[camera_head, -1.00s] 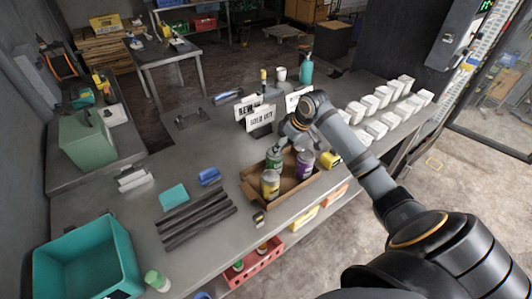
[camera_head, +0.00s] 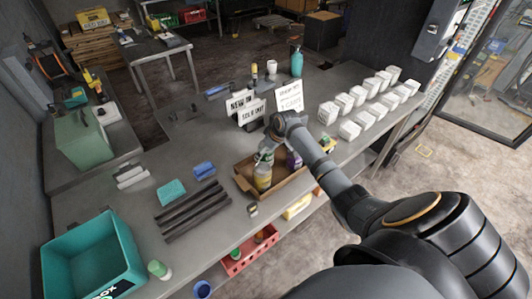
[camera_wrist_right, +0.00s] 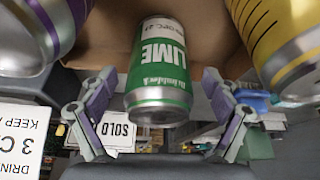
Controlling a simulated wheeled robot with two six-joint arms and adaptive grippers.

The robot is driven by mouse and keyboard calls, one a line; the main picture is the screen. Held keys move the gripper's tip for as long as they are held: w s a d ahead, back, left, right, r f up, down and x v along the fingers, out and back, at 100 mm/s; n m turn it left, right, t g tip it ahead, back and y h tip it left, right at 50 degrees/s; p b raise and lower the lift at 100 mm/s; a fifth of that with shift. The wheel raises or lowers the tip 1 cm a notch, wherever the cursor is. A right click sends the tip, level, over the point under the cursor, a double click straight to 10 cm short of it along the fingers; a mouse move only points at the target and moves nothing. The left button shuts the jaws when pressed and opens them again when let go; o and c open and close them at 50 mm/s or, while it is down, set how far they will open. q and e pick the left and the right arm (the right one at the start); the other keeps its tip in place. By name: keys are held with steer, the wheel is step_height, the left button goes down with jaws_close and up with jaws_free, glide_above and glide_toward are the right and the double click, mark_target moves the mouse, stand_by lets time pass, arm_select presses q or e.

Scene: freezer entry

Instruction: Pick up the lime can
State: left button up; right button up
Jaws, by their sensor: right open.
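The lime can (camera_wrist_right: 160,65), green and silver with the word LIME, is in the middle of the right wrist view, between the spread fingers of my right gripper (camera_wrist_right: 160,100). The gripper is open, with a gap on each side of the can. In the head view the right gripper (camera_head: 268,148) is over the back of an open cardboard box (camera_head: 286,186) and hides most of the lime can. A yellow can (camera_head: 263,178) stands in front of it, and a purple can (camera_head: 294,160) is to its right, partly hidden by my arm. My left gripper is not in view.
The yellow can (camera_wrist_right: 290,45) and purple can (camera_wrist_right: 30,35) flank the lime can closely in the wrist view. Signs (camera_head: 250,112) stand behind the box. Several white cartons (camera_head: 350,130) are at right. Dark bars (camera_head: 192,210) and a teal bin (camera_head: 92,262) are at left.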

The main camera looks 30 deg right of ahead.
steer(key=c, duration=0.3)
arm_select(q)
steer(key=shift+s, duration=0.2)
arm_select(e)
steer(key=c, duration=1.3)
steer(key=shift+o, duration=0.2)
steer(key=shift+r, duration=0.1)
